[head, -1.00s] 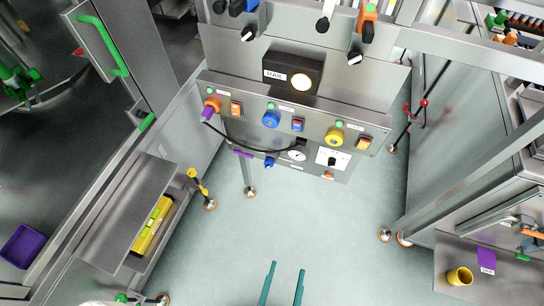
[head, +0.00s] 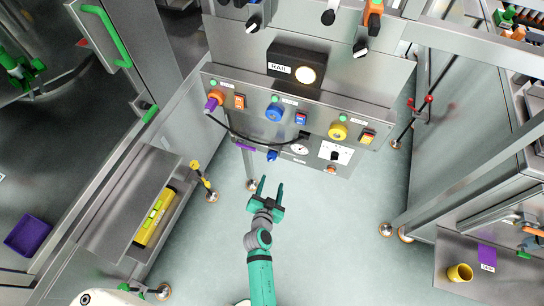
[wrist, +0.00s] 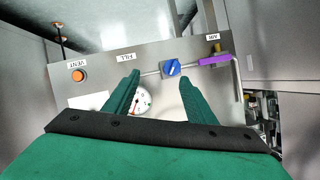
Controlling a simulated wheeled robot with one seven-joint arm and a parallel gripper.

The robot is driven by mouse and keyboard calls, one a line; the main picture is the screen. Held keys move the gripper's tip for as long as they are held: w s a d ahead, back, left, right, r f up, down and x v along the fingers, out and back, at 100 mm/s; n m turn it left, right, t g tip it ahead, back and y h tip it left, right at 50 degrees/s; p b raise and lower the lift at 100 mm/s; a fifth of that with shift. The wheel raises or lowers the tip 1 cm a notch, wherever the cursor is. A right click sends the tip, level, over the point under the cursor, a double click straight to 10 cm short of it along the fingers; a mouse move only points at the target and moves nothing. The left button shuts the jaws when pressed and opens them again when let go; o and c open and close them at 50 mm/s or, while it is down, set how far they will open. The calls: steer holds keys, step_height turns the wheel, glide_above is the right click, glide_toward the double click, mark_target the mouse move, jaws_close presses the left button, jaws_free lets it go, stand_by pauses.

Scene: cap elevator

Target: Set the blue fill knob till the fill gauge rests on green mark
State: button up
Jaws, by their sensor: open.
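The blue fill knob (head: 271,155) sits low on the steel panel, left of the round white fill gauge (head: 300,147). In the wrist view the knob (wrist: 171,68) shows between my fingertips, set on a thin pipe beside the FILL label (wrist: 125,57). The gauge (wrist: 143,101) shows there too, partly behind my left finger. Red and dark marks show on its dial; the needle's place and the green mark are too small to tell. My gripper (head: 272,182) is open and empty, in front of the knob and apart from it.
An orange VENT button (wrist: 78,75) and a purple AIR lever (wrist: 214,60) flank the knob. A black hose (head: 250,138) hangs across the panel above it. A yellow lever (head: 201,172) juts out at the left. The floor before the panel is clear.

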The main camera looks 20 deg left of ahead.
glide_toward(271, 160)
steer(key=w, duration=0.2)
steer(key=shift+m, duration=0.4)
steer(key=x, duration=0.9)
steer(key=shift+w+a+f, duration=0.15)
steer(key=shift+a+f, duration=0.1)
steer(key=shift+f, duration=0.1)
steer(key=shift+w+f, duration=0.2)
steer(key=shift+w, duration=0.2)
steer(key=c, duration=1)
